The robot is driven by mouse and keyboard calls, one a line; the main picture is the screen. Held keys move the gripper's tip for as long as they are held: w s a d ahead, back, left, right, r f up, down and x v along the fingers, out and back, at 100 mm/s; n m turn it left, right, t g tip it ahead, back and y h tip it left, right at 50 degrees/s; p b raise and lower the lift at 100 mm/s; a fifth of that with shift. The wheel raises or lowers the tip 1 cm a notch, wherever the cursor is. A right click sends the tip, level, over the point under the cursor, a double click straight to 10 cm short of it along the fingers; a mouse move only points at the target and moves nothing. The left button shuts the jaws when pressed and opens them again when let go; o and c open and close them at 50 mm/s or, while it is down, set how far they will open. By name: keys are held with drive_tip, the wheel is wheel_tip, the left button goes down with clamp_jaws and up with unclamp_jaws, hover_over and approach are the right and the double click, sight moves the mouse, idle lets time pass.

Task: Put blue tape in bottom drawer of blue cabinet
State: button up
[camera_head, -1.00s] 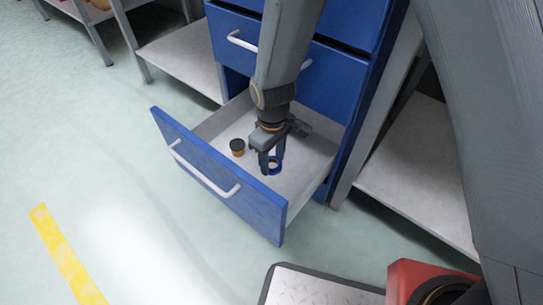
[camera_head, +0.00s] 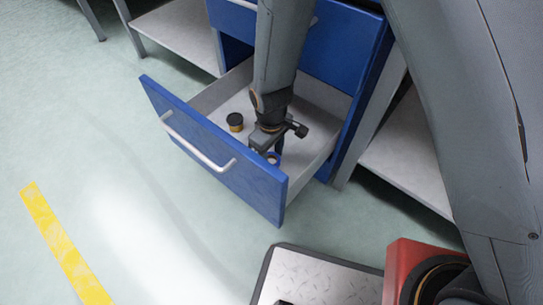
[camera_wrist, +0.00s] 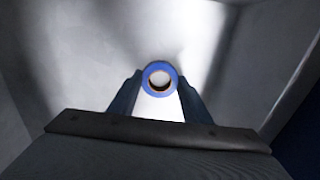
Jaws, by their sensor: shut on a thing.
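The blue tape (camera_wrist: 147,71) is a small blue ring between my two fingertips in the wrist view. In the head view the tape (camera_head: 274,156) shows only in part below my gripper (camera_head: 268,153), which is shut on it. My gripper is down inside the open bottom drawer (camera_head: 215,155) of the blue cabinet (camera_head: 343,75). I cannot tell whether the tape touches the drawer floor.
The drawer's walls stand close around my gripper. Grey shelves (camera_head: 178,38) flank the cabinet. The floor in front of the drawer is clear, with a yellow stripe (camera_head: 62,240).

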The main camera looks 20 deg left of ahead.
drive_tip(key=shift+f, duration=0.1)
drive_tip(key=o, duration=1.1)
drive_tip(key=shift+c, duration=0.2)
drive_tip(key=s+d+r+m+p, duration=0.2)
drive_tip(key=r+p, duration=0.1)
drive_tip(key=r, duration=1.1)
drive_tip(key=s+d+r+m+p, duration=0.1)
drive_tip(key=s+d+r+p, duration=0.15)
drive_tip(key=r, duration=1.15)
drive_tip(key=s+d+r+m+y, duration=0.2)
drive_tip(key=s+d+r+m, duration=0.2)
drive_tip(key=s+d+r, duration=0.4)
wheel_tip(320, 180, up, 4)
drive_tip(key=s, duration=0.2)
drive_tip(key=shift+s+d+m, duration=0.15)
drive_tip(key=shift+s+m, duration=0.15)
drive_tip(key=shift+s, duration=0.05)
